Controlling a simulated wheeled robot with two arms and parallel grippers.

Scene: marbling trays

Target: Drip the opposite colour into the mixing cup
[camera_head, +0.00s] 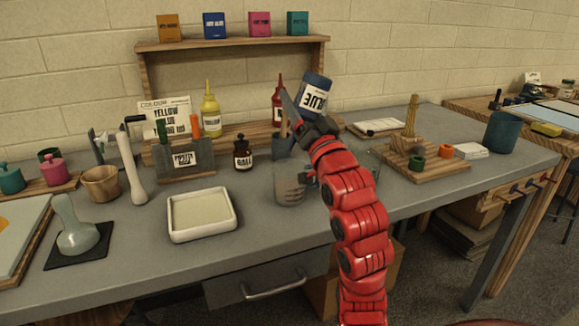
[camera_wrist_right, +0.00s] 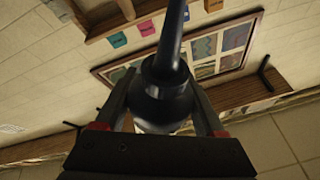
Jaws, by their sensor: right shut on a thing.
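My right gripper (camera_head: 312,118) is shut on a blue bottle (camera_head: 315,93), held in the air above the back of the bench. The bottle is turned over, its base up and its BLUE label upside down. In the right wrist view the dark bottle (camera_wrist_right: 160,108) sits between the fingers, its long nozzle pointing away. A grey translucent cup (camera_head: 289,184) stands on the bench below and left of the bottle; its contents cannot be made out. A yellow bottle (camera_head: 210,112) and a red bottle (camera_head: 278,102) stand at the back. A card (camera_head: 168,118) reads YELLOW, BLUE and RED, partly hidden. My left gripper is not in view.
A white tray (camera_head: 203,234) of pale liquid lies front centre. A dropper bottle (camera_head: 243,155), a tool holder (camera_head: 185,160), a pestle (camera_head: 132,170) and a wooden bowl (camera_head: 101,183) stand nearby. A wooden board (camera_head: 425,172) with pegs is to the right. The front right bench is clear.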

